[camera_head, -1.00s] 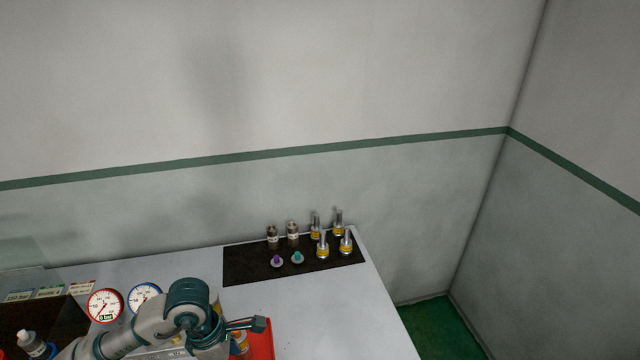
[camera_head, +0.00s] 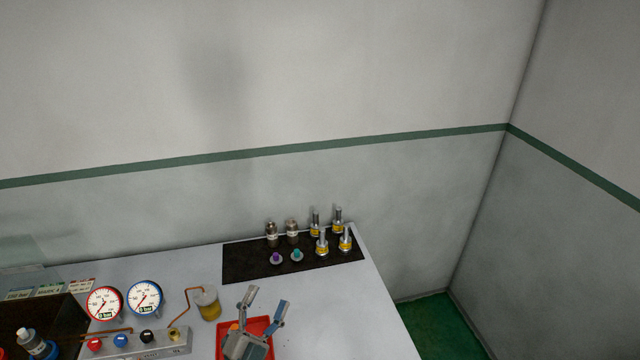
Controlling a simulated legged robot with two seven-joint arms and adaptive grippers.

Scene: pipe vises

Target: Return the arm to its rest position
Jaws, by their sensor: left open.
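My left gripper (camera_head: 264,308) is low in the head view, over the red tray (camera_head: 262,324) on the table. Its two fingers point up in the picture and are spread apart, with nothing between them. The rest of my left arm is out of the frame below. My right gripper is not in view.
The grey table (camera_head: 330,310) holds a dark mat (camera_head: 240,270) with several metal fittings and two small coloured-top parts. To the left are two gauges (camera_head: 104,303), a manifold with knobs (camera_head: 140,344), and a beaker of yellow liquid (camera_head: 208,304). The table's right side is clear.

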